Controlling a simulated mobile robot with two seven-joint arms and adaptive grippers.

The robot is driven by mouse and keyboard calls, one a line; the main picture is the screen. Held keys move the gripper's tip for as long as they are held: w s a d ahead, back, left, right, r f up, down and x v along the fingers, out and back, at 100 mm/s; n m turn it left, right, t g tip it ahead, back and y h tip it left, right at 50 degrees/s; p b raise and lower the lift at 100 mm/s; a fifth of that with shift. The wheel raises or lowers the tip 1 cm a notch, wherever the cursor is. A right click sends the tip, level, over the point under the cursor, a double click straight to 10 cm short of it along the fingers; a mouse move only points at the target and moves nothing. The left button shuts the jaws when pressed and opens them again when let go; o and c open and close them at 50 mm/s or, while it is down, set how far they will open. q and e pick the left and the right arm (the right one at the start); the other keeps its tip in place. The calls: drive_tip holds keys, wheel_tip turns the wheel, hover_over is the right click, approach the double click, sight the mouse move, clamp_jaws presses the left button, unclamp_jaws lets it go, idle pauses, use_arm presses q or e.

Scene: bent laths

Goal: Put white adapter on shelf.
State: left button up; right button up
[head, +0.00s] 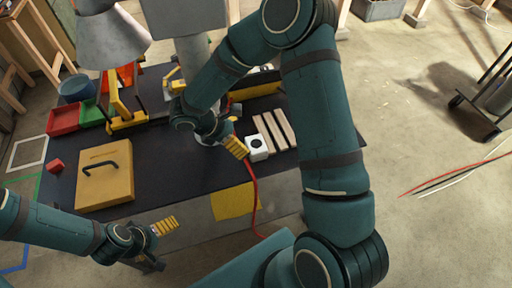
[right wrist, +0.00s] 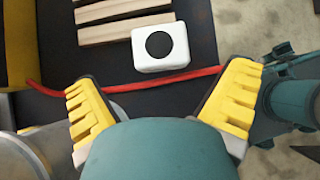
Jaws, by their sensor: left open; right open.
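The white adapter (head: 257,147), a white block with a black round face, sits on the dark table (head: 190,170) near its front right edge. It also shows in the right wrist view (right wrist: 160,46), just beyond my fingertips and clear of them. My right gripper (head: 238,138) is open and empty, just left of the adapter; both yellow fingers show spread apart in the right wrist view (right wrist: 165,85). My left gripper (head: 166,240) is open and empty in front of the table's front edge. I cannot make out which thing is the shelf.
Several wooden laths (head: 275,130) lie right behind the adapter. A red cable (right wrist: 130,86) runs between my right fingers and the adapter.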

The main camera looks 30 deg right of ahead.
sight(256, 144)
drive_tip(key=x, duration=0.7)
drive_tip(key=shift+d+f, duration=0.25)
drive_tip(key=c, duration=1.1)
